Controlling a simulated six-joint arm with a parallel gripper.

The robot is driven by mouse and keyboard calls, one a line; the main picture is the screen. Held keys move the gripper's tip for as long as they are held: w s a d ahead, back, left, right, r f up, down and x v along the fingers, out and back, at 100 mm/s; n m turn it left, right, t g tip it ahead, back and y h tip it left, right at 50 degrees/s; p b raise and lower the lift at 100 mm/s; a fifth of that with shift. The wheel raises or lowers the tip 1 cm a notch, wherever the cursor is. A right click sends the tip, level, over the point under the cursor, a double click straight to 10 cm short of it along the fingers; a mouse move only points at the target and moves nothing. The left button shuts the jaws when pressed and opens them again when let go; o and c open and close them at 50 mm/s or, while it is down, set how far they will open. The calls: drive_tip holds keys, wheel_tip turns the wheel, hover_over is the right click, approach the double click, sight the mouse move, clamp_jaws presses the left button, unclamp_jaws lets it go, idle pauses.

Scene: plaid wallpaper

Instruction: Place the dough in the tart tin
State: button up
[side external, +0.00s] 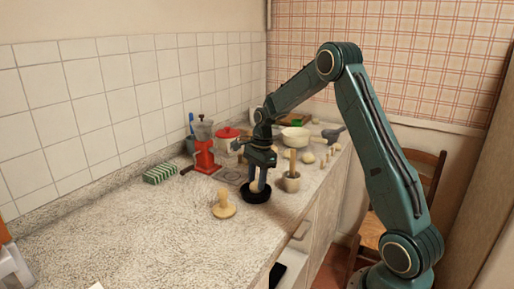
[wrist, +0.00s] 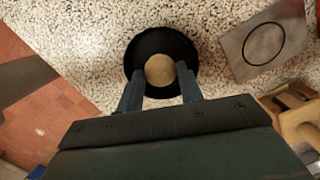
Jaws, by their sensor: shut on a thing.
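The dough is a small pale tan ball (wrist: 160,70); it also shows in the side view (side external: 254,188). The tart tin is a round black dish on the counter (side external: 257,197), and it also shows in the wrist view (wrist: 138,52). My gripper (wrist: 160,92) is shut on the dough, one finger on each side. In the side view my gripper (side external: 258,184) points down over the tin. In the wrist view the dough lies inside the outline of the tin. I cannot tell whether the dough touches the tin's floor.
A wooden press-like piece (side external: 223,207) stands left of the tin. A beige cup with a wooden stick (side external: 291,180) stands close on the right. A red grinder (side external: 204,157) and a grey plate (side external: 231,176) are behind. The counter's front left is mostly clear.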

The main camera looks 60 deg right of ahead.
drive_tip(key=shift+f, duration=0.8)
drive_tip(key=shift+f, duration=0.15)
drive_tip(key=o, duration=1)
drive_tip(key=r, duration=0.4)
drive_tip(key=d+r, duration=0.1)
drive_tip(key=r, duration=0.7)
drive_tip(key=shift+s+d+r, duration=0.1)
drive_tip(key=shift+s+d, duration=0.25)
drive_tip(key=shift+s, duration=0.05)
